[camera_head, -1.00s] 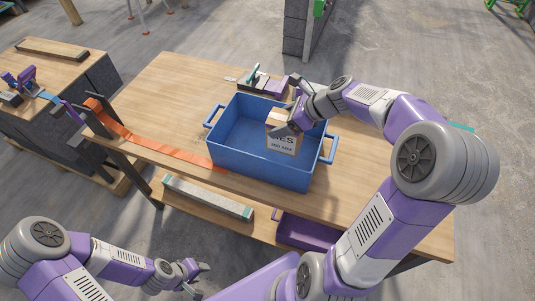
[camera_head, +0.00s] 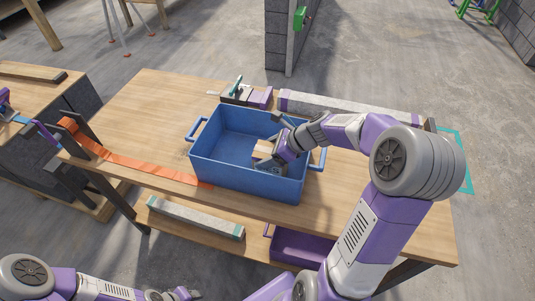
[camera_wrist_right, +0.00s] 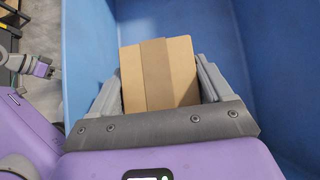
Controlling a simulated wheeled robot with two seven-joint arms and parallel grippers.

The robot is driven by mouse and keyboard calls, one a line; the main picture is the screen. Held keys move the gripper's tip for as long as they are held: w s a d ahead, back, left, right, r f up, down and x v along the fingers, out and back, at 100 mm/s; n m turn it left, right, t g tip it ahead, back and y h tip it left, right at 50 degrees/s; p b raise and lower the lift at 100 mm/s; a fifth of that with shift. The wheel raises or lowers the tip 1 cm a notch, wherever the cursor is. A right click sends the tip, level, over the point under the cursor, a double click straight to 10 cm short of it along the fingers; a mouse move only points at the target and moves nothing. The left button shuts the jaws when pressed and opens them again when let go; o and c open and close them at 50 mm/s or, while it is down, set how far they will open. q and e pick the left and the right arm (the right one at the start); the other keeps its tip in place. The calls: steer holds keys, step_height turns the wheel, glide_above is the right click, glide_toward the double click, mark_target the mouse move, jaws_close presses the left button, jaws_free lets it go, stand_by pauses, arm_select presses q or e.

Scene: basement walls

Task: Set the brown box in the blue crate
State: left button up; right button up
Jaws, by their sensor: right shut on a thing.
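The blue crate (camera_head: 228,174) stands on the wooden table, open at the top. My right gripper (camera_head: 268,150) reaches into it from the right and is shut on the brown box (camera_head: 263,148). The box is down inside the crate, its lower part hidden behind the front wall; I cannot tell whether it touches the floor. In the right wrist view the brown box (camera_wrist_right: 160,75), with a darker tape strip, sits between both fingers, blue crate walls (camera_wrist_right: 262,40) around it. My left gripper (camera_head: 180,294) is at the bottom edge, small and partly cut off.
The wooden table (camera_head: 150,110) has free room left of the crate. An orange strap (camera_head: 140,165) lies along its left front. A clamp-like tool (camera_head: 245,93) and a long grey-purple bar (camera_head: 340,105) lie behind the crate. A purple bin (camera_head: 300,246) sits on the lower shelf.

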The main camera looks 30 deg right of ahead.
steer(key=o, duration=1.3)
steer(key=shift+o, duration=0.2)
steer(key=p+v, duration=0.4)
steer(key=v, duration=0.8)
steer(key=shift+r, duration=0.1)
